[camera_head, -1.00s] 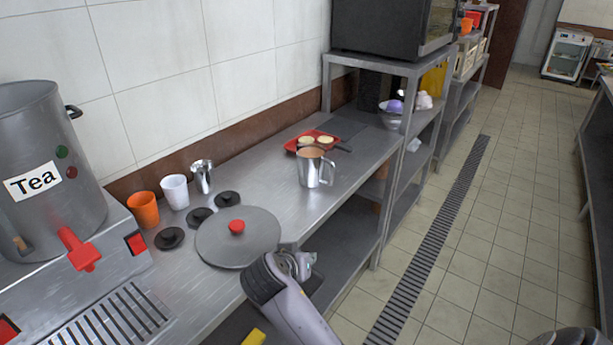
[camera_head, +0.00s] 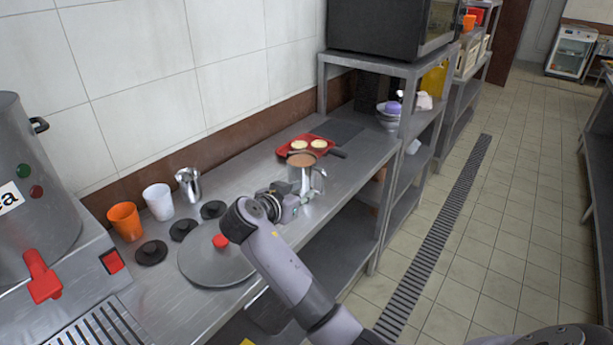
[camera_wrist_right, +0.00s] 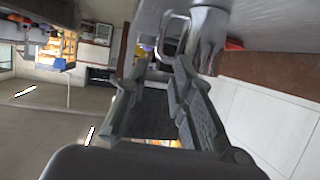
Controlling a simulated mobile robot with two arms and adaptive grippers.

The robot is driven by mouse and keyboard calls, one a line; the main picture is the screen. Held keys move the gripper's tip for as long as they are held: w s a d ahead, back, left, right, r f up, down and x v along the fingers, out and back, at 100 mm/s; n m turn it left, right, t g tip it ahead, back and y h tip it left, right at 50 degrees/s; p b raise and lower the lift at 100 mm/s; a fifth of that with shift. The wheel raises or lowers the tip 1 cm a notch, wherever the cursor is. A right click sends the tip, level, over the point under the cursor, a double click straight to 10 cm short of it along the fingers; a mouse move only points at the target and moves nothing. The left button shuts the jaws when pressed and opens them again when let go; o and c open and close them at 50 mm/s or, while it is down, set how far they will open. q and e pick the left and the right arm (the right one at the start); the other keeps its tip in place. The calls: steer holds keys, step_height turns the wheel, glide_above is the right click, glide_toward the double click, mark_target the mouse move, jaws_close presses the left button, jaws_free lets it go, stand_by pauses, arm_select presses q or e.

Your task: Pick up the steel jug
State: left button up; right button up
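The steel jug (camera_head: 294,174) stands upright on the steel counter (camera_head: 345,185), with brown contents showing at its top. Its handle faces right in the head view. My right gripper (camera_head: 298,197) is close in front of the jug and hides its lower part. In the right wrist view the gripper's two fingers (camera_wrist_right: 160,68) are apart with nothing clamped between them. The jug (camera_wrist_right: 208,40) and its handle are just beyond the fingertips there. Whether a finger touches the handle I cannot tell. My left gripper is not in view.
A red tray (camera_head: 288,149) with round items lies behind the jug. A large grey lid (camera_head: 205,262), small black lids, an orange cup (camera_head: 125,222), a white cup (camera_head: 158,202) and a steel cup (camera_head: 188,184) stand left. Shelving (camera_head: 400,70) rises at the right.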

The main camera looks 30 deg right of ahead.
steer(key=p, duration=0.1)
glide_toward(323, 181)
steer(key=x, duration=0.4)
steer(key=shift+s+f, duration=0.1)
steer(key=shift+f, duration=0.15)
steer(key=shift+d+f, duration=0.1)
steer(key=shift+d, duration=0.25)
steer(key=p+x, duration=0.1)
steer(key=x, duration=0.4)
steer(key=shift+a+p, duration=0.15)
steer(key=shift+p, duration=0.25)
jaws_close()
steer(key=shift+w, duration=0.25)
